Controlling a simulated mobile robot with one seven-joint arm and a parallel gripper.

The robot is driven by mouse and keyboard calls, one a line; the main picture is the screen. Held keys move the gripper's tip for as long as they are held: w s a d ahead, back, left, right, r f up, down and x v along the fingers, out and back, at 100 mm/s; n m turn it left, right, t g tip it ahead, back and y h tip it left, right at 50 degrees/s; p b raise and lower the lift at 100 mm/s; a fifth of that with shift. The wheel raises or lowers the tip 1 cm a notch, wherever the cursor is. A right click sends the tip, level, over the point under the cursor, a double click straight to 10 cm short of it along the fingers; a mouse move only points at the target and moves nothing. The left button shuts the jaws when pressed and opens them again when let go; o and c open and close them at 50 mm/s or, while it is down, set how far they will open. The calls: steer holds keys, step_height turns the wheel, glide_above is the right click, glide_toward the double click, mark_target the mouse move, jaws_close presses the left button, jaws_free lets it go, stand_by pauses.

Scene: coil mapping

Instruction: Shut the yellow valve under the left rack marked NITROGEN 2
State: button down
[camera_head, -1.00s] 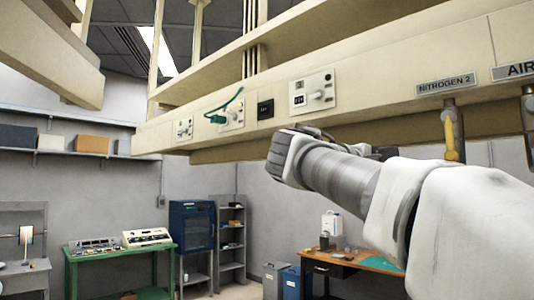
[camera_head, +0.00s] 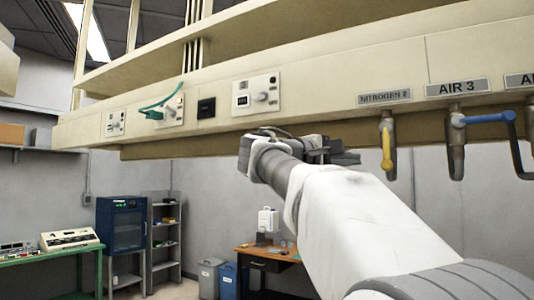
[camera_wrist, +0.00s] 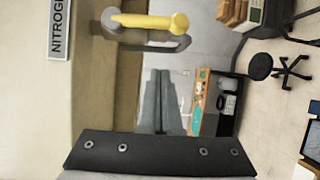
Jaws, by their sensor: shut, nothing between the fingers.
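The NITROGEN 2 label (camera_head: 385,97) is on the beam of the cream rack. Below it, the yellow valve handle (camera_head: 387,150) hangs straight down along its grey pipe. In the wrist view, turned sideways, the yellow handle (camera_wrist: 150,21) is at the top, beside the label (camera_wrist: 59,25). My gripper (camera_head: 345,157) is under the beam, left of the handle and apart from it, partly hidden by my arm. In the wrist view its fingers (camera_wrist: 161,100) are together and empty, pointing toward the handle's side.
Right of it, the AIR 3 valve has a blue handle (camera_head: 487,118) turned sideways. The beam (camera_head: 300,60) with sockets runs close above my arm. A wooden desk (camera_head: 265,258) and a blue cabinet (camera_head: 122,238) stand farther back. The air between gripper and yellow handle looks clear.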

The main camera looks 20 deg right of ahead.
mark_target(386, 146)
steer(key=s+d, duration=0.2)
steer(key=s, duration=0.1)
steer(key=shift+s, duration=0.2)
stand_by(0.4)
steer(key=shift+s+d+f+n+b, duration=0.1)
steer(key=shift+s+d+n+b, duration=0.05)
steer(key=shift+n+b, duration=0.15)
